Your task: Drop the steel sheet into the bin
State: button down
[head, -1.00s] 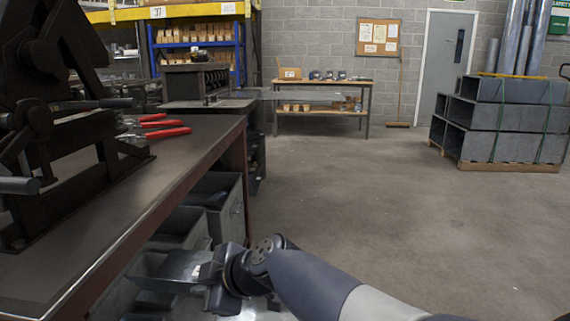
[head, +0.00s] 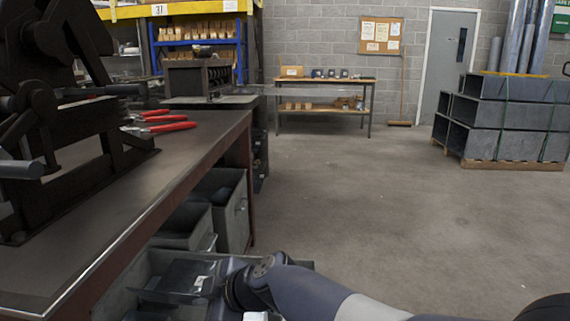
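My gripper (head: 208,284) is low in the head view, at an open grey bin (head: 128,274) under the bench. Its fingers are dark and small against the dark bin, so I cannot tell whether they are open or shut. A dark, flat piece that looks like the steel sheet (head: 182,273) lies at the fingers, within the bin's outline. I cannot tell whether it is held or resting in the bin. The bin's lower part and floor are partly hidden by my gripper and the picture edge.
The workbench (head: 110,215) runs along the left, bearing a black lever machine (head: 60,120) and red-handled tools (head: 165,126). More grey bins (head: 232,205) sit under it. Rectangular ducts (head: 510,115) stand stacked at the back right. The floor in the middle is clear.

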jog(key=c, duration=1.6)
grip_release()
jog(key=shift+p+v, duration=1.1)
jog(key=shift+v, duration=4.3)
jog(key=shift+f, duration=0.15)
jog(key=b+x, duration=0.2)
jog(key=x, duration=0.8)
jog(key=shift+a+f, duration=0.15)
jog(key=shift+a, duration=0.05)
notch_tip(320, 180, up, 3)
jog(key=shift+w+a+f+p, duration=0.15)
jog(key=shift+p, duration=0.45)
jog(key=shift+r, duration=0.75)
